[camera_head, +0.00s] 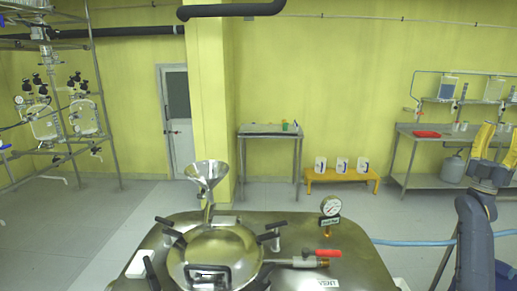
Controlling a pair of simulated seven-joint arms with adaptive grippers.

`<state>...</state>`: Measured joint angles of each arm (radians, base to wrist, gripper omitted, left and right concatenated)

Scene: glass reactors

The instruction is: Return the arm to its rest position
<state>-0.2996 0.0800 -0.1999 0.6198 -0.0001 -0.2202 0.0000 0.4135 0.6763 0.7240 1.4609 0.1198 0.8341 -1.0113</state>
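An arm (474,235) of grey-blue and yellow links stands at the right edge, bent upward, with its yellow part near the back bench. It looks like my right arm. No fingers can be made out on it, and it is partly cut off by the frame. My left arm and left gripper are not in view. The arm is apart from the steel reactor top (345,245) in front of me.
The reactor carries a round lid (214,258), a steel funnel (206,172), a pressure gauge (330,206) and a red-handled valve (322,252). A blue hose (415,243) runs toward the arm. Behind stand a small table (270,132), a yellow bench (342,178) and a glassware frame (105,95).

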